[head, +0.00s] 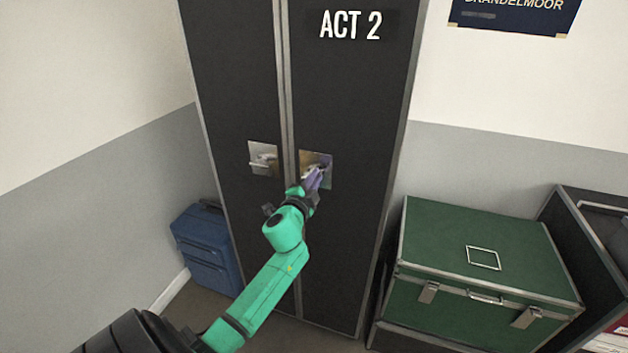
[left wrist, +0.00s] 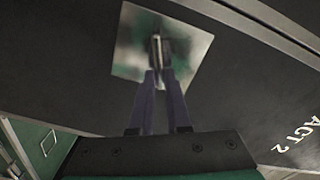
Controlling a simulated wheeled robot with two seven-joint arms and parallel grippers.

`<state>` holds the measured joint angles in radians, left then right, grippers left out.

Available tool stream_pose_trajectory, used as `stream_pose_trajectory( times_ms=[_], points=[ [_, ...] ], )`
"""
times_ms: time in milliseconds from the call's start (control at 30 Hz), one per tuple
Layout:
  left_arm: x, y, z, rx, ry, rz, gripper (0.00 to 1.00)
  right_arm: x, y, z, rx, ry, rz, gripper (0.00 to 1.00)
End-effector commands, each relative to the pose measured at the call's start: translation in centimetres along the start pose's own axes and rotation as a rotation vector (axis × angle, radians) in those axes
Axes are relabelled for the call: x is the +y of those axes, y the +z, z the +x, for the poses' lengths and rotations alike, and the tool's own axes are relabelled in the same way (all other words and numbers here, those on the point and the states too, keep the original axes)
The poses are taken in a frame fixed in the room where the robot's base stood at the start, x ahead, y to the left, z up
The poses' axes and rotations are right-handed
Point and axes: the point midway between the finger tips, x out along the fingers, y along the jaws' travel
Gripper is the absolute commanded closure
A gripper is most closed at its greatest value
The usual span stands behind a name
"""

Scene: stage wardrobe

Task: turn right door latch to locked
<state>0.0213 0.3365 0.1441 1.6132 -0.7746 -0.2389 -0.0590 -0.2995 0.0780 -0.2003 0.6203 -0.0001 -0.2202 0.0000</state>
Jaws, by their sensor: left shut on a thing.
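The right door latch sits on a square metal plate (head: 328,170) on the right door (head: 347,90), which is black and marked ACT 2. My left gripper (head: 314,174) is at this plate, its purple fingers shut on the right door latch (left wrist: 157,48). In the left wrist view the plate (left wrist: 128,62) shows behind the two fingers (left wrist: 160,75), and the latch is a thin upright piece between their tips. The fingers hide much of the latch in the head view. My right gripper is not in view.
A second latch (head: 263,160) is on the left door (head: 233,70), just across the centre seam. A blue suitcase (head: 205,245) stands at the lower left. A green case (head: 480,250) stands to the right, beside an open black case (head: 592,235).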

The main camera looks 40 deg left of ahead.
Motion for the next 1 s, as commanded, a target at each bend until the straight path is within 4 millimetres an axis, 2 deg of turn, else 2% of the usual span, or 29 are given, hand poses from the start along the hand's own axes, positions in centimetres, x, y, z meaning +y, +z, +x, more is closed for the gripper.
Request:
stream_pose_trajectory(
  times_ms=[200,500,1000],
  points=[
    [0.41,0.12,0.01,-0.001,0.000,0.187,1.00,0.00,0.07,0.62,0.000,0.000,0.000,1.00],
    [0.63,0.14,0.01,0.000,0.000,0.365,1.00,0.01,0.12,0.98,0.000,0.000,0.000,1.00],
    [0.67,0.18,0.01,-0.001,0.000,0.436,1.00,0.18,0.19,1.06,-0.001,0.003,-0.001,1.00]
  ],
)
